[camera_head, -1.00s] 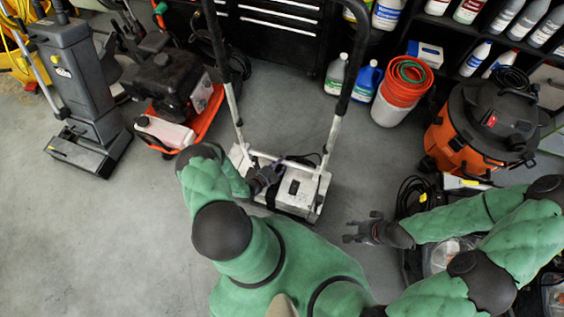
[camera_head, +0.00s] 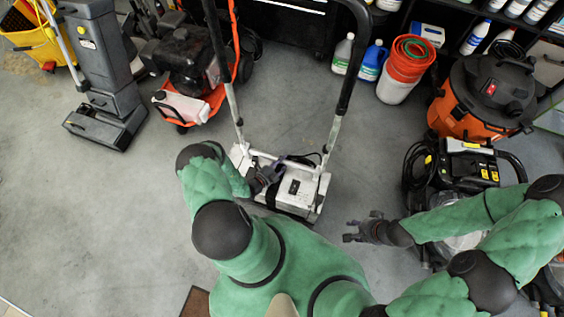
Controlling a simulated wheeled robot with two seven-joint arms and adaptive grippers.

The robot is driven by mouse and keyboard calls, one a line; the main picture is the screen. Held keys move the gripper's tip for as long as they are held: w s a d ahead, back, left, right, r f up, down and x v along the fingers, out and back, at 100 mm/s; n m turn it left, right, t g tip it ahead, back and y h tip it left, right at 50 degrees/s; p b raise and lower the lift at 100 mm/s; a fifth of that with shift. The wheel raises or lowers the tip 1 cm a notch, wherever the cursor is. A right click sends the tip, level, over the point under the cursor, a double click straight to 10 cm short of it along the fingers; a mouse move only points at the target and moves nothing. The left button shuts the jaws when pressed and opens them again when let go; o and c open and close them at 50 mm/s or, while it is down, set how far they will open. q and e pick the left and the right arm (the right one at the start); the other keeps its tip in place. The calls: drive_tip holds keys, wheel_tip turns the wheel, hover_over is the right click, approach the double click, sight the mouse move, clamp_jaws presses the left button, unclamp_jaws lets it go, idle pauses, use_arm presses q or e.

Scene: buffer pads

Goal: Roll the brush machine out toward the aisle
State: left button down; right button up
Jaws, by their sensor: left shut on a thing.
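The brush machine (camera_head: 301,191) is a low white-grey unit with a tall black-topped handle (camera_head: 346,95). It stands on the floor just in front of me, in the middle of the head view. My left gripper (camera_head: 268,176) is shut on the machine at the lower left of its frame, near a white crossbar; the fingers are dark and partly hard to make out. My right gripper (camera_head: 358,229) is apart from the machine, to its lower right, with its fingers spread and nothing between them.
An orange pressure washer (camera_head: 193,75) and a grey upright machine (camera_head: 103,80) stand at the left. Orange buckets (camera_head: 408,65), an orange vacuum (camera_head: 480,100) and a black-and-yellow machine (camera_head: 466,165) stand at the right. Shelving lies behind.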

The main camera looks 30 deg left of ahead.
idle(0.3)
use_arm(q)
drive_tip(key=c, duration=0.8)
unclamp_jaws()
drive_tip(key=shift+s, duration=0.1)
drive_tip(key=v, duration=1.2)
